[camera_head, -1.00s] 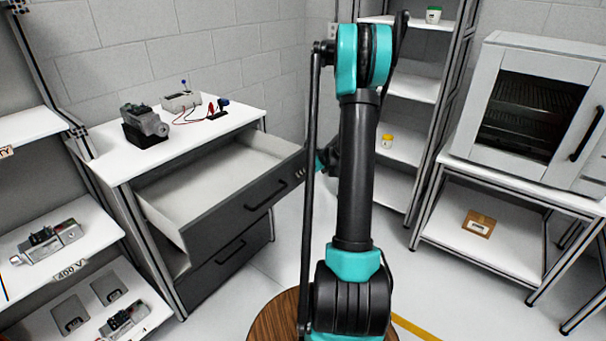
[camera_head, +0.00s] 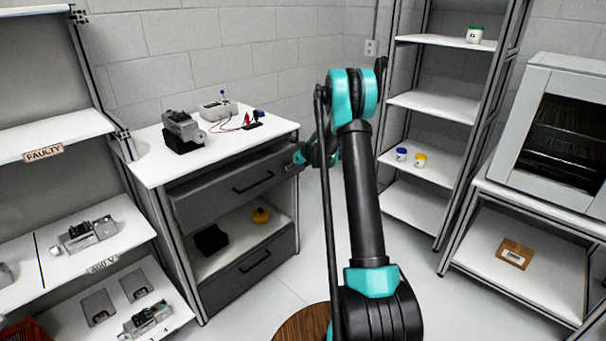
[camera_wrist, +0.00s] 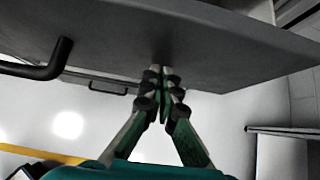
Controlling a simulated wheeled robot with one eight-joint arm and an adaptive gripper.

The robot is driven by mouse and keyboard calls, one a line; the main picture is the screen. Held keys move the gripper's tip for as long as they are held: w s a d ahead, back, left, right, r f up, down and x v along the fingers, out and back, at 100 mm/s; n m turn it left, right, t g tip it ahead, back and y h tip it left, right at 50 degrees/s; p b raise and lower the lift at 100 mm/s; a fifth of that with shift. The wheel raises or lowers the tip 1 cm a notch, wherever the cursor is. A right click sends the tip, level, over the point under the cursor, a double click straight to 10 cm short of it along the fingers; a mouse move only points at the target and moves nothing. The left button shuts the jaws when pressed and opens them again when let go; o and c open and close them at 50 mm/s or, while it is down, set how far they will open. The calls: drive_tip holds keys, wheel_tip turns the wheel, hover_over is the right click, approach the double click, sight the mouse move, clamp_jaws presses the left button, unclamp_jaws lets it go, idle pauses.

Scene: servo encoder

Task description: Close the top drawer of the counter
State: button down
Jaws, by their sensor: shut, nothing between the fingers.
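The counter (camera_head: 158,168) has a white top and dark drawers. Its top drawer (camera_head: 215,195) has a dark grey front with a black bar handle (camera_head: 253,182). My gripper (camera_head: 299,158) is at the right end of this front, partly hidden by my arm. In the wrist view the gripper (camera_wrist: 160,72) is shut and empty, with its fingertips at the drawer front (camera_wrist: 205,50), seemingly touching it. The handle (camera_wrist: 45,65) is to the left of the fingers there.
Below is an open bay with a black item (camera_head: 211,240) and a yellow item (camera_head: 261,216), above a lower drawer (camera_head: 245,275). A grey device (camera_head: 182,128) stands on the counter. Shelving (camera_head: 420,158) and an oven-like cabinet (camera_head: 560,130) stand at right.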

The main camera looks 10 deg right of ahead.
drive_tip(key=w+a, duration=0.1)
drive_tip(key=w, duration=0.1)
drive_tip(key=w+a, duration=0.3)
drive_tip(key=w, duration=0.1)
drive_tip(key=shift+w+a, duration=0.1)
drive_tip(key=shift+a, duration=0.2)
drive_tip(key=shift+w+a, duration=0.1)
drive_tip(key=shift+w, duration=0.05)
drive_tip(key=shift+w+a+r, duration=0.1)
